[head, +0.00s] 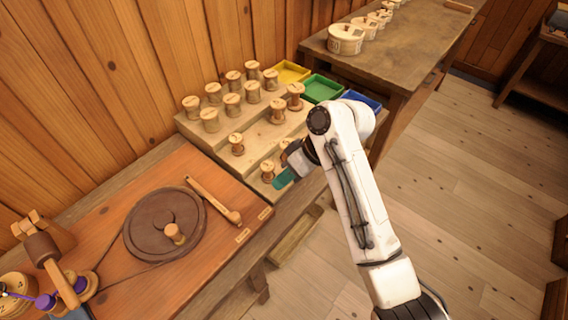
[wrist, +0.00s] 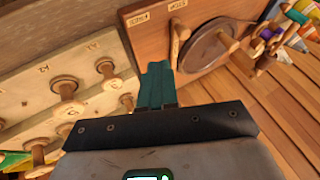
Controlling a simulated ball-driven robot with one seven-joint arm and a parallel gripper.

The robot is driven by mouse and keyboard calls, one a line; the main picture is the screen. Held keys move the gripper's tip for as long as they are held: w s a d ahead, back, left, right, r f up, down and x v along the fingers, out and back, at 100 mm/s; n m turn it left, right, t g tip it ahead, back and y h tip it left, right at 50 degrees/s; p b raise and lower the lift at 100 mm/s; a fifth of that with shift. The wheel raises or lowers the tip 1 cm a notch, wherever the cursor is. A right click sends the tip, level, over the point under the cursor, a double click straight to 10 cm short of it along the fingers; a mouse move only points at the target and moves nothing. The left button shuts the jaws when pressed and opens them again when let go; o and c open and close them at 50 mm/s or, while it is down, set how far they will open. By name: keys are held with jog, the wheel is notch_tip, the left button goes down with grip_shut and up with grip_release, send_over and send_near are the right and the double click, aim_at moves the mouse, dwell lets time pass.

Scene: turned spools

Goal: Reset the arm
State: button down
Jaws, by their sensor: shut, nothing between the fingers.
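My gripper (head: 284,179) is at the front edge of the stepped spool rack (head: 262,133) in the head view, with my white arm reaching in from the lower right. In the wrist view its teal fingers (wrist: 156,86) are together, with nothing between them. Several wooden spools stand on the rack. One spool (head: 267,170) stands on the lower step just left of my gripper. In the wrist view a spool (wrist: 127,101) shows left of the fingers; I cannot tell whether they touch it. My wrist hides part of the rack's right end.
A workbench with a dark round turntable (head: 166,224) and a wooden lever (head: 214,200) is at the left. A table with round boxes (head: 345,39) stands beyond. The floor at right is clear.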

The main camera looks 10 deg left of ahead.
jog(key=s+d+f+m+t, duration=0.1)
jog(key=s+d+f+m, duration=0.2)
jog(key=s+d+f, duration=0.4)
jog(key=s+d+f+m+h, duration=0.2)
jog(key=s+d+m+h, duration=0.1)
jog(key=s+d, duration=0.9)
jog(key=s+d+f+m+t+h, duration=0.1)
jog(key=s+d+m+h, duration=0.3)
jog(key=s+d, duration=0.9)
jog(key=shift+s+f+m, duration=0.15)
jog(key=shift+f+m, duration=0.7)
jog(key=shift+m, duration=0.15)
